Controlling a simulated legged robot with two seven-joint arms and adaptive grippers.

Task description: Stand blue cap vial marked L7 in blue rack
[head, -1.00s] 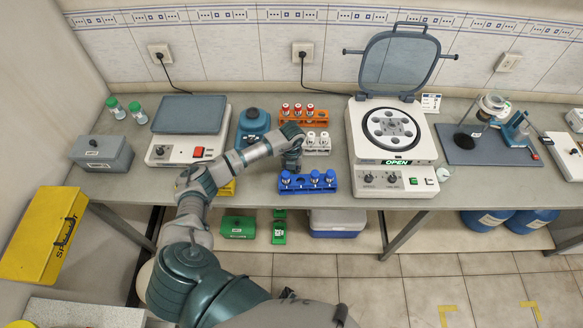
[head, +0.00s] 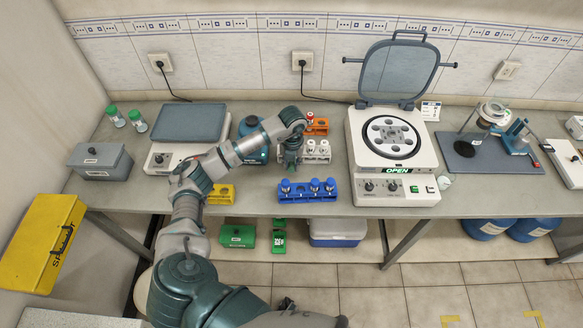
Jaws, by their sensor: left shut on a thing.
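The blue rack (head: 308,196) stands near the front edge of the bench, left of the large white machine. Several blue cap vials (head: 330,186) stand in it; their marks are too small to read, so I cannot tell which is L7. My left gripper (head: 290,166) points down just behind the left part of the blue rack, left of the white rack. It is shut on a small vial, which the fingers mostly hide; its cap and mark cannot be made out. My right gripper is not in view.
The white rack (head: 317,158) with vials and the orange rack (head: 317,131) stand behind the blue rack, partly covered by my arm. An open-lidded white machine (head: 420,180) stands close on the right. A yellow rack (head: 222,194) is at the left.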

